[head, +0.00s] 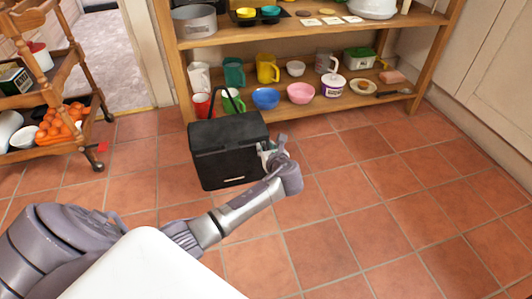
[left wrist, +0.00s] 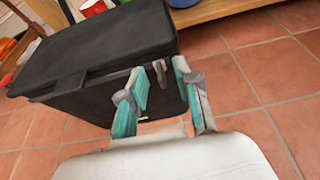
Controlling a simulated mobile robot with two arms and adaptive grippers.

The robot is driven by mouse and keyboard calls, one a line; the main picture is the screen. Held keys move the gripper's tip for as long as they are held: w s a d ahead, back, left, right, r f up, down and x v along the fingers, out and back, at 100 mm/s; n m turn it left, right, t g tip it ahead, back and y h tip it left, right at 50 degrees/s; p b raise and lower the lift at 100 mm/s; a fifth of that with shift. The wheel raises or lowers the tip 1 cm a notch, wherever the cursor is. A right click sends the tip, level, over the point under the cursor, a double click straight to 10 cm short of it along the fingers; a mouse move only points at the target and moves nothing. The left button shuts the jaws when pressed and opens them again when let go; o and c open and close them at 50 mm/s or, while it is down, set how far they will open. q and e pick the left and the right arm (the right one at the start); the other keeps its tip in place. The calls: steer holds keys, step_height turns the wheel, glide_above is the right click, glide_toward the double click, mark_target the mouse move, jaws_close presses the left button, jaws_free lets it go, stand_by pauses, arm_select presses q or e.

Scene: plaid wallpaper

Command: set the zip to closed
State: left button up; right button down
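A black box-shaped bag (head: 228,152) with a raised carry handle stands on the tiled floor. Its lid lies over the top. My left gripper (head: 270,150) is at the bag's right end, near the lid's edge. In the left wrist view the bag (left wrist: 95,60) fills the upper left, and the fingers of my left gripper (left wrist: 162,85) are spread with a gap between them, close to the bag's side. A small grey piece shows near the fingertips; I cannot tell whether it is the zip pull. The zip's line is not clear. My right gripper is not in view.
A wooden shelf (head: 315,112) with mugs, bowls and tubs stands just behind the bag. A wooden trolley (head: 50,95) with oranges is at the left. The tiled floor (head: 385,215) to the right and in front is clear.

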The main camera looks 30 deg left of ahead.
arm_select(q)
steer(key=shift+w+a+f, duration=0.15)
steer(key=shift+w+a, duration=0.15)
jaws_close()
stand_by(0.3)
